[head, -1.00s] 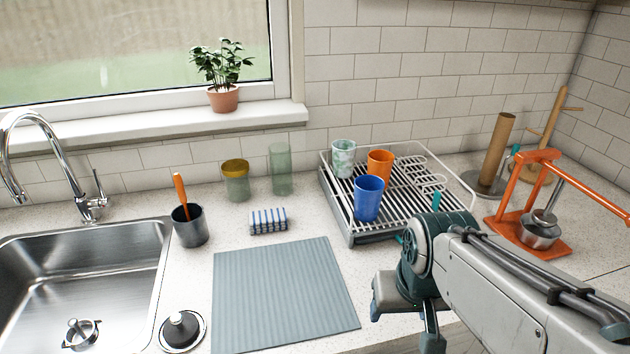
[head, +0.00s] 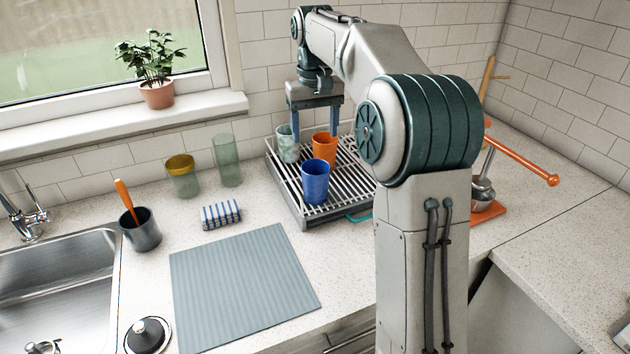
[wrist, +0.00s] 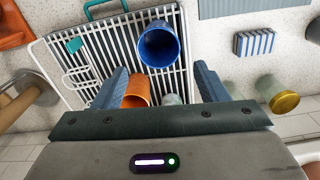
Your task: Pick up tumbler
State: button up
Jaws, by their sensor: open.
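Three tumblers stand in the dish rack: a blue one (head: 315,184) at the front, an orange one (head: 325,148) behind it, and a pale green marbled one (head: 287,146) at the back left. My gripper (head: 314,130) is open and empty, pointing down above the back of the rack, close over the orange and marbled tumblers. In the wrist view, the orange tumbler (wrist: 137,90) and marbled tumbler (wrist: 172,99) show between the fingers, partly hidden by my gripper's body. The blue tumbler (wrist: 158,46) shows whole beyond the fingertips.
The wire dish rack (head: 298,208) holds the tumblers. To its left are a clear green glass (head: 227,160), a yellow-lidded jar (head: 183,177), a striped sponge (head: 221,214) and a dark cup (head: 142,232). A grey mat (head: 243,290) leaves free room in front. The tiled wall is close behind.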

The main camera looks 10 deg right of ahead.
aim_at(316, 183)
jog(key=f, duration=0.9)
jog(key=w+f, duration=0.1)
jog(key=f, duration=0.3)
jog(key=shift+d+f, duration=0.15)
jog(key=shift+f, duration=0.2)
jog(key=c, duration=0.6)
